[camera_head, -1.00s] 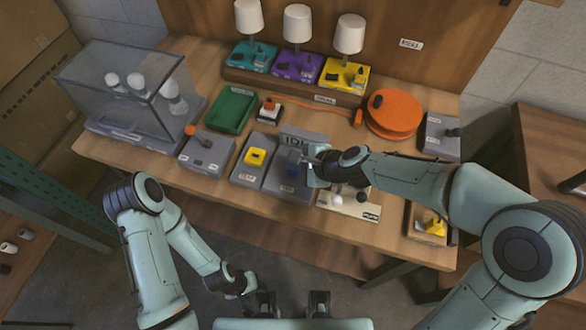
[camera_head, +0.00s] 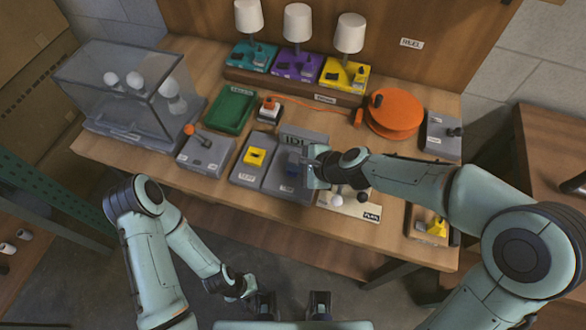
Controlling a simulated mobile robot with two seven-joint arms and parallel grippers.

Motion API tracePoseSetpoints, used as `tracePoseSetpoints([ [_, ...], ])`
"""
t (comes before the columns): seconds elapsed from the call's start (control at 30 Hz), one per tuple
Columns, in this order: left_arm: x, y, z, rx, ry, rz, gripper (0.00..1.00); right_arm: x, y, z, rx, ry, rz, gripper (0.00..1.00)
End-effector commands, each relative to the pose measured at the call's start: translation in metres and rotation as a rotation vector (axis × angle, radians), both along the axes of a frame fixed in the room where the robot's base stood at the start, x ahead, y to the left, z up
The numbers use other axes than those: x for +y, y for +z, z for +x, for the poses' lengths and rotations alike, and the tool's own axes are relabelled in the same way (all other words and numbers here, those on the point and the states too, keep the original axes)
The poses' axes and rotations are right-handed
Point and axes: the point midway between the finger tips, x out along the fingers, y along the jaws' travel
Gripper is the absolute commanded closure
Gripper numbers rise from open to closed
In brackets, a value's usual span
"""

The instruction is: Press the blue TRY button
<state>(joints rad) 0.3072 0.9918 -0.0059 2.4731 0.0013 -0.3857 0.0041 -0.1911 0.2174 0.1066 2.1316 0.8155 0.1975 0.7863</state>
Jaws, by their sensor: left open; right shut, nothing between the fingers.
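The blue TRY button (camera_head: 292,158) sits on a grey box (camera_head: 292,186) with a small display marked "IDL" at its back, near the middle of the table. My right gripper (camera_head: 307,165) is shut and empty, reaching in from the right just beside the button. Its tips partly cover the button, and I cannot tell whether they touch it. My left gripper (camera_head: 247,285) is open and empty, low in front of the table's front edge.
A grey box with a yellow button (camera_head: 255,157) stands left of the blue one. A board with white and dark knobs (camera_head: 350,203) lies right. Behind are a green tray (camera_head: 230,108), an orange reel (camera_head: 394,113) and three lamps on coloured bases (camera_head: 296,66). A glass case (camera_head: 135,92) stands left.

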Motion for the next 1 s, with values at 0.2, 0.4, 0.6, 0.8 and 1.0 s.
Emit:
tracePoseSetpoints([
  [0.2, 0.0000, -0.0016, -0.0007, 0.001, 0.000, 0.000, 0.45, 0.0000, -0.0017, 0.0000, 0.000, 0.000, 0.000, 1.00],
  [0.4, 0.0000, -0.0040, -0.0018, 0.002, 0.000, 0.000, 0.45, -0.0001, -0.0043, -0.0001, 0.000, 0.000, 0.000, 1.00],
  [0.6, 0.0000, -0.0063, -0.0028, 0.003, 0.000, 0.000, 0.45, 0.0000, -0.0067, -0.0001, 0.000, 0.000, 0.000, 1.00],
  [0.8, 0.0000, -0.0084, -0.0037, 0.004, 0.000, 0.000, 0.45, -0.0001, -0.0092, -0.0002, 0.000, 0.000, 0.000, 1.00],
  [1.0, 0.0000, -0.0088, -0.0038, 0.004, 0.000, 0.000, 0.45, -0.0002, -0.0097, -0.0001, 0.001, 0.001, 0.000, 1.00],
])
